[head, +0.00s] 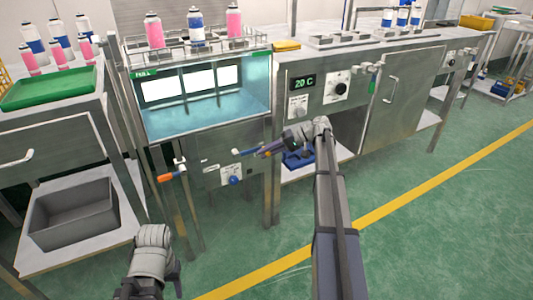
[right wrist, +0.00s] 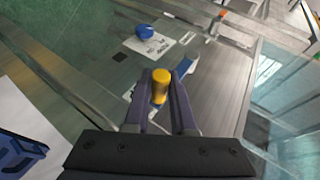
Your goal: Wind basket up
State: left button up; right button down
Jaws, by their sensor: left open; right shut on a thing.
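A water bath tank (head: 205,112) with a lit glass front stands at centre left in the head view. Several pink and blue cans (head: 196,28) stand in a row at its top; thin upright bars show behind the glass. I cannot make out the basket's outline. My right gripper (head: 266,151) is in front of the panel below the tank. In the right wrist view its fingers (right wrist: 160,98) are shut on a yellow crank knob (right wrist: 159,82). My left gripper (head: 150,291) is low at the front, open and away from the tank.
A blue knob (head: 235,180) sits on the panel below the tank, and shows in the right wrist view (right wrist: 144,31). An orange-handled valve (head: 171,177) is to the left. A grey bin (head: 75,213) stands on the left shelf. A cabinet (head: 404,98) stands right; green floor lies in front.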

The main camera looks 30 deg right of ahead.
jog(key=shift+d+f, duration=0.1)
jog(key=c, duration=0.8)
grip_release()
jog(key=shift+w, duration=0.1)
jog(key=shift+o, duration=0.2)
jog(key=p+v, duration=0.3)
jog(key=v, duration=0.4)
jog(key=shift+d+p, duration=0.25)
jog(key=shift+p, duration=0.1)
